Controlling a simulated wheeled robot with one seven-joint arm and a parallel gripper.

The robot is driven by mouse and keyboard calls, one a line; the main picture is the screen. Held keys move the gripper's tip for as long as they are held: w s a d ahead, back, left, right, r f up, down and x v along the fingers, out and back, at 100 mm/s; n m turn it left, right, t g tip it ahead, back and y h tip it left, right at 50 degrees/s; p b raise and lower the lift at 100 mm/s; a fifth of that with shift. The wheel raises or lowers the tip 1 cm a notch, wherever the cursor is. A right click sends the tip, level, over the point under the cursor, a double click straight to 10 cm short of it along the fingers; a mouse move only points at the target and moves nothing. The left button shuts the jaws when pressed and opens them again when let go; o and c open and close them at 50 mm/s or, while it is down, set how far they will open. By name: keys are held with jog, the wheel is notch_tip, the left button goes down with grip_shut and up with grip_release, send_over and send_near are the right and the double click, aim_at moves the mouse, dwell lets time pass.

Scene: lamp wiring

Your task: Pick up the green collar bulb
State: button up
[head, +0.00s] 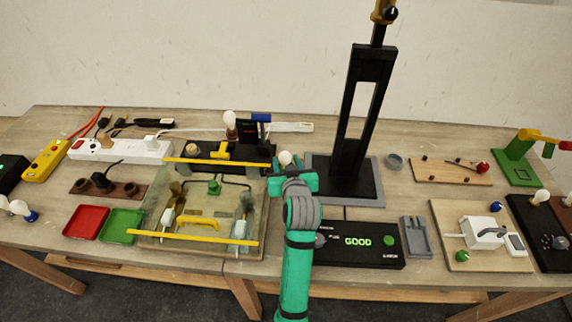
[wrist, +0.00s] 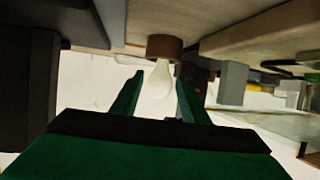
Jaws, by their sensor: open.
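My gripper (head: 292,180) is teal-green and stands over the middle of the table. A white bulb (head: 285,158) shows at its far end. In the wrist view my two green fingers (wrist: 158,95) are open, and a pale bulb (wrist: 162,78) seated in a round brown holder (wrist: 164,46) appears between them, seen upside down. The fingers do not visibly close on it. I cannot make out a green collar on this bulb; its base is hidden in the head view and looks brown in the wrist view.
A tall black stand (head: 360,130) rises just right of my gripper. A glassy tray (head: 150,247) with yellow bars lies to the left. A black GOOD box (head: 372,257) lies in front. Another bulb (head: 230,118) stands behind left; more bulbs (head: 18,207) are at the far left.

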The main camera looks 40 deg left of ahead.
jog(key=c, duration=0.9)
jog(key=shift+c, duration=0.2)
